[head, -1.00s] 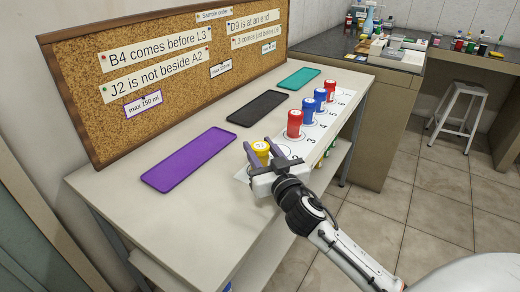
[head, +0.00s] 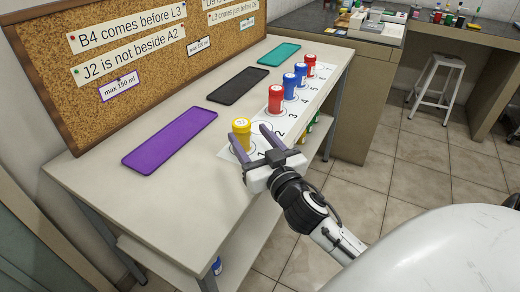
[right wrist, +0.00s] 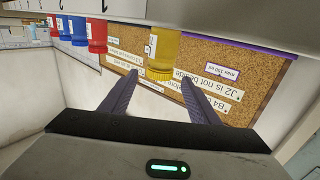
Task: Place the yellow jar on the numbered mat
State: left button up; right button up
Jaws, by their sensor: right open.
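The yellow jar (head: 241,134) stands upright at the near end of the white numbered mat (head: 224,154), and it also shows upside down in the right wrist view (right wrist: 164,52). My right gripper (head: 253,138) is open and empty, at the jar's right-hand side. Its fingers point toward the jar, and one finger partly covers the jar's lower side in the head view. In the right wrist view the jar appears between and beyond the fingertips (right wrist: 160,80). Contact cannot be told. My left gripper is not in view.
Farther along the mat stand a red jar (head: 275,98), two blue jars (head: 289,86) and another red jar (head: 310,66). Purple (head: 170,140), black (head: 238,86) and teal (head: 279,54) trays lie to the left. A corkboard (head: 95,85) stands behind. The near bench top is clear.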

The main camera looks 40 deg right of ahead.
jog(key=v, duration=0.6)
